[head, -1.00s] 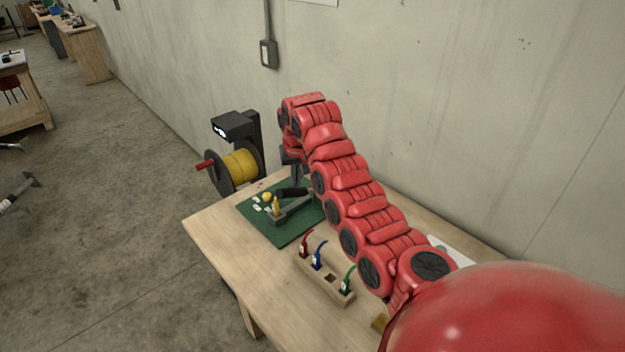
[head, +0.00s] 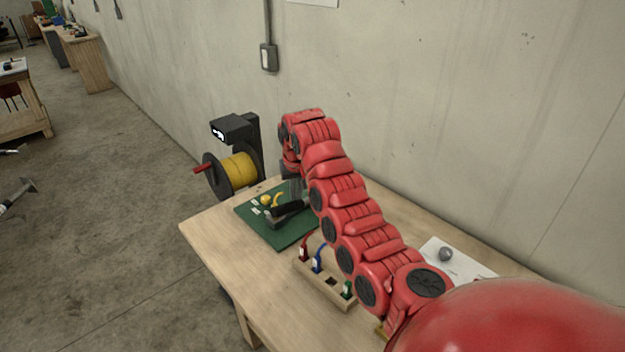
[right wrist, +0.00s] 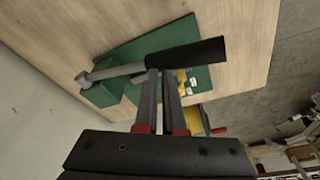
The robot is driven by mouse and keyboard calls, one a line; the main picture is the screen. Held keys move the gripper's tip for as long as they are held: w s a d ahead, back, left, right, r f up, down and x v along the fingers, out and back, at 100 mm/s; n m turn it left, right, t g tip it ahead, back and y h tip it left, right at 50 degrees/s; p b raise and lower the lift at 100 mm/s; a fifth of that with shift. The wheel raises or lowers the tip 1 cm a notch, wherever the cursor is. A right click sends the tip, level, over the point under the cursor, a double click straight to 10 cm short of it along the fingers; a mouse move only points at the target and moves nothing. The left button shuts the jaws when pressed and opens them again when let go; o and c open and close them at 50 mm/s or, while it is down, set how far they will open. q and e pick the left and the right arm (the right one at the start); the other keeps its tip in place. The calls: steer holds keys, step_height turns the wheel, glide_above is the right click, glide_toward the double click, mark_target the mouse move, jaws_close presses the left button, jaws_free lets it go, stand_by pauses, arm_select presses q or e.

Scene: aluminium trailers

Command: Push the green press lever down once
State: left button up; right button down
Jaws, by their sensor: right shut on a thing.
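The press has a green block (right wrist: 103,93) on a green mat (head: 285,240), with a grey lever arm (right wrist: 118,72) and a thick black handle (right wrist: 190,57). In the head view, the black handle (head: 288,208) lies low over the mat, with the press partly hidden by my right arm. My right gripper (right wrist: 162,74) is at the handle, its two fingers close together and their tips meeting the handle's edge, shut on it. In the head view, the right gripper (head: 296,187) comes down from above. My left gripper is not in view.
Small yellow pieces and white tags (head: 263,203) lie on the mat. A black stand with a yellow spool (head: 237,171) is beyond the table's left edge. A wooden block (head: 325,290) with red, blue and green-handled tools stands nearer. White paper (head: 455,262) lies at right.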

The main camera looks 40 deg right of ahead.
steer(key=shift+s+d+f+b, duration=0.1)
steer(key=shift+f+b, duration=1.45)
steer(key=shift+f, duration=0.6)
steer(key=shift+r, duration=0.25)
steer(key=shift+r+p, duration=0.8)
steer(key=shift+r, duration=0.9)
steer(key=shift+r+p, duration=0.85)
steer(key=shift+r, duration=1.5)
steer(key=shift+r+p, duration=0.95)
steer(key=shift+r, duration=0.45)
step_height(320, 180, up, 5)
steer(key=p, duration=0.3)
glide_above(298, 202)
steer(key=shift+w+r, duration=0.15)
steer(key=shift+w, duration=0.05)
